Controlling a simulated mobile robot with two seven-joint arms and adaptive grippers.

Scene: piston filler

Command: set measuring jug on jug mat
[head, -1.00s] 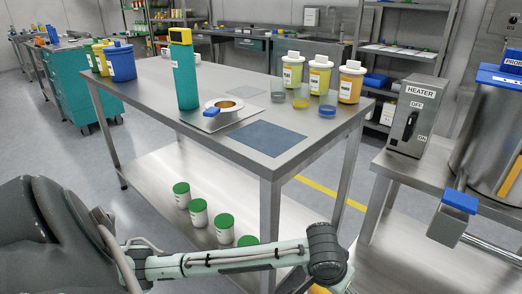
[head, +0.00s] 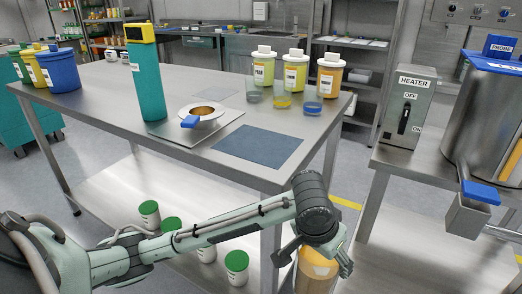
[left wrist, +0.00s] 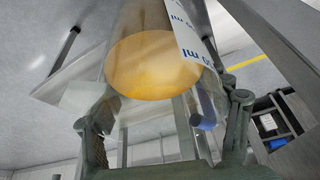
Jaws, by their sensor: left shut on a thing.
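The clear measuring jug (head: 313,276) with orange contents is in my left gripper (head: 315,255), low at the near side of the table, below the tabletop. Its lower part is cut off by the frame edge. In the left wrist view the jug (left wrist: 150,45), with blue "ml" print, stands between my left gripper's fingers (left wrist: 165,120), which are shut on it. A flat blue-grey mat (head: 258,146), likely the jug mat, lies bare on the tabletop's near right part. My right gripper is not in view.
On the table (head: 205,82) stand a tall teal device (head: 145,78), a metal funnel piece (head: 202,113) on a plate, several capped bottles and clear cups (head: 313,104). The heater box (head: 407,106) and steel vessel stand right. Green-lidded jars (head: 237,265) are on the lower shelf.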

